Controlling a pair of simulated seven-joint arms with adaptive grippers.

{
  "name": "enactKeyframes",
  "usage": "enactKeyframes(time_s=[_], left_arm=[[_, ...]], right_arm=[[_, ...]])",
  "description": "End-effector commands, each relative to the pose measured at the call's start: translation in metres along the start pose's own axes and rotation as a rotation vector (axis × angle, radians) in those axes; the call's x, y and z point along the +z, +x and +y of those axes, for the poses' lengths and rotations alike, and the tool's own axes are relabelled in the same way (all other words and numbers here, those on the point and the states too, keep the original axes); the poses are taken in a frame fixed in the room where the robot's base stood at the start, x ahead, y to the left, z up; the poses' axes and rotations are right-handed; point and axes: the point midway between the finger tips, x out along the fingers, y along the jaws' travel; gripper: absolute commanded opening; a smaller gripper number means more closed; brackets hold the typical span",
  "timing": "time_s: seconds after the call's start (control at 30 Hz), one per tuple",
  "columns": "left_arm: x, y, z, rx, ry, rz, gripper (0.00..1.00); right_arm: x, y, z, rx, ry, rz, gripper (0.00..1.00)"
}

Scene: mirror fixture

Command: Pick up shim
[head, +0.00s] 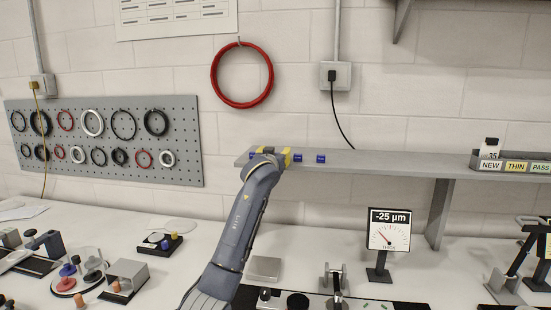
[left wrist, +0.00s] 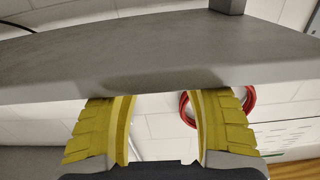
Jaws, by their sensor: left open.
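I cannot make out a clear shim in either view. Small blue tags (head: 320,158) sit along the front edge of the grey wall shelf (head: 400,163). My right gripper is not in view.
A tray (head: 480,164) labelled NEW, THIN and PASS sits on the shelf. Below, a gauge reading -25 µm (head: 389,230) stands on the white bench. A pegboard of rings (head: 190,170) and a red coil (head: 216,84) hang on the wall. Small fixtures crowd the bench's left.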

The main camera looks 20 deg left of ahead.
Motion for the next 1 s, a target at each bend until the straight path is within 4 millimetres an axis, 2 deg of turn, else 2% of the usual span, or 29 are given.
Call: enactKeyframes(time_s=[0.27,0.67,1.0], left_arm=[[-0.0003,0.001,-0.0001,0.0,0.0,0.001,0.55],[-0.0001,0.0008,-0.0001,0.0,-0.001,0.001,0.09],[-0.0003,0.0008,-0.0001,0.0,-0.001,0.001,0.08]], right_arm=[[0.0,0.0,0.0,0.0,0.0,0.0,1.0],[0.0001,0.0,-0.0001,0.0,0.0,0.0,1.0],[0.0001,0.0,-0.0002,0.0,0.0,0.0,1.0]])
